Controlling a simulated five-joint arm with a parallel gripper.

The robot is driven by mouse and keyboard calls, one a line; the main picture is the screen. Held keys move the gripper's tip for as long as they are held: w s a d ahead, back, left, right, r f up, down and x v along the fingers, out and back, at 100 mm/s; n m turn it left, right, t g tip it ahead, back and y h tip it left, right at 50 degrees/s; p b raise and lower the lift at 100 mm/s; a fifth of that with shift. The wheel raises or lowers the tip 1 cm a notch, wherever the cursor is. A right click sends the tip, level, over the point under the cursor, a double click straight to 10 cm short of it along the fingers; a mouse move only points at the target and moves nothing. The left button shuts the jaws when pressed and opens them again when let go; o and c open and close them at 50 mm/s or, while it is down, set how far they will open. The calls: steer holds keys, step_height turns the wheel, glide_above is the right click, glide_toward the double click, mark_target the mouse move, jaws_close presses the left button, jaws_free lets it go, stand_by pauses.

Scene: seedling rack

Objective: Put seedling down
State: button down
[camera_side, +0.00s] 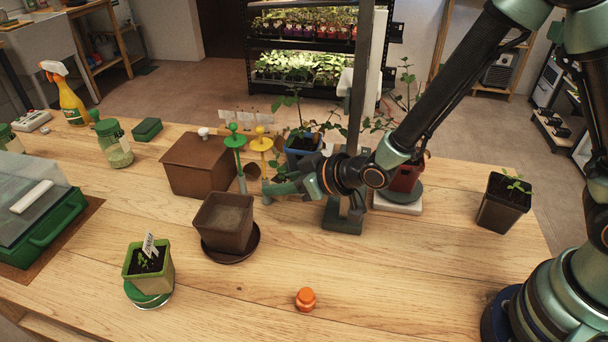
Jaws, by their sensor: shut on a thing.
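My gripper (275,187) reaches left, low over the table between the brown box and the grey post. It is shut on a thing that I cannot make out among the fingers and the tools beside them. A leafy seedling in a blue pot (303,143) shows just behind my gripper, its lower part hidden; whether they touch is unclear. A small seedling in a green pot (149,273) with a white label stands at the front left.
Green-topped (233,128) and yellow-topped (260,130) tools stand close by my fingers. A brown box (197,167) is behind the brown pot. A black seedling pot (501,205) stands right, a red pot (405,178) behind my arm. An orange knob (305,299) lies front centre; the front-right table is clear.

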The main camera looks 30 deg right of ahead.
mark_target(289, 222)
steer(key=f, duration=0.1)
steer(key=d+f, duration=0.1)
steer(key=f, duration=0.1)
steer(key=shift+w+d+f, duration=0.15)
steer(key=shift+d+f, duration=0.1)
steer(key=shift+f, duration=2.6)
steer(key=shift+f, duration=0.15)
steer(key=c, duration=0.6)
jaws_free()
